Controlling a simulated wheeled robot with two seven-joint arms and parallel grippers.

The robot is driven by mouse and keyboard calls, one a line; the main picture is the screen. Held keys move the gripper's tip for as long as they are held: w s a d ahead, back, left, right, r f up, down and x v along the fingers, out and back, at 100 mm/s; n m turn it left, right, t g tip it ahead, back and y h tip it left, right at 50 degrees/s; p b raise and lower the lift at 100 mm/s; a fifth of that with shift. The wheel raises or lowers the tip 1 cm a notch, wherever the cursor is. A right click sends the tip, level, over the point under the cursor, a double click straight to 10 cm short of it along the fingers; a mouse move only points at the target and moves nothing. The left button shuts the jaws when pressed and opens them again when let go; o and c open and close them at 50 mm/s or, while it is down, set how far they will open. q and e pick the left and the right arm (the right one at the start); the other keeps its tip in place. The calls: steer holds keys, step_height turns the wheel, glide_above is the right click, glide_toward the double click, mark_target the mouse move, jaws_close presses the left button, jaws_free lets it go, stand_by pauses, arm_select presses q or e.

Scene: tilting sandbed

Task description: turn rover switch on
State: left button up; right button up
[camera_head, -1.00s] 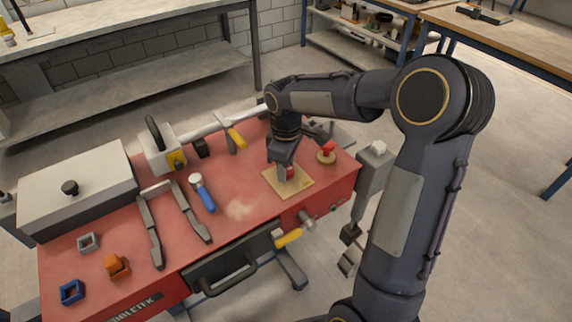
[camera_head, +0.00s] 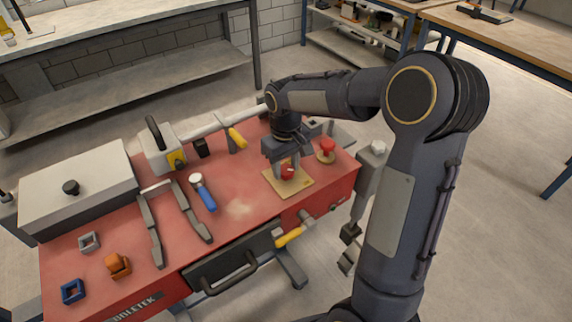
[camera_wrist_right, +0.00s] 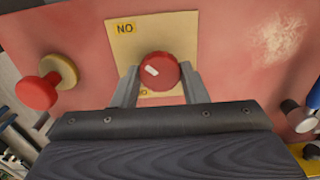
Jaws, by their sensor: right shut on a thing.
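The rover switch is a round red knob (camera_head: 288,172) with a white mark, on a square tan plate (camera_head: 301,187) near the right end of the red bench top. In the right wrist view the knob (camera_wrist_right: 159,71) sits between my two fingertips, its white mark tilted on its upper left; the plate (camera_wrist_right: 122,48) bears a "NO" label at its top and another, partly hidden label below. My right gripper (camera_head: 288,168) points down over the plate and is shut on the knob. My left gripper is not in view.
A red mushroom-shaped button (camera_head: 327,148) on a tan base stands just right of the plate. A blue-handled tool (camera_head: 204,195), a dark forked frame (camera_head: 150,230) and a grey lidded box (camera_head: 80,190) lie to the left. Bare red surface surrounds the plate's left side.

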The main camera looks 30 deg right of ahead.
mark_target(287, 170)
stand_by(0.4)
steer(key=o, duration=1)
steer(key=shift+c, duration=0.2)
steer(key=shift+r, duration=3.95)
steer(key=shift+s+r, duration=0.1)
steer(key=shift+s, duration=0.15)
steer(key=s+a+m+t+y, duration=0.1)
steer(key=s+a+t+y, duration=0.1)
steer(key=s, duration=0.9)
steer(key=s+a+m+t+y+p, duration=0.1)
steer(key=s+a+t, duration=0.2)
steer(key=s, duration=0.8)
steer(key=shift+a+t+y, duration=0.3)
steer(key=shift+a+y, duration=0.1)
steer(key=shift+a, duration=0.75)
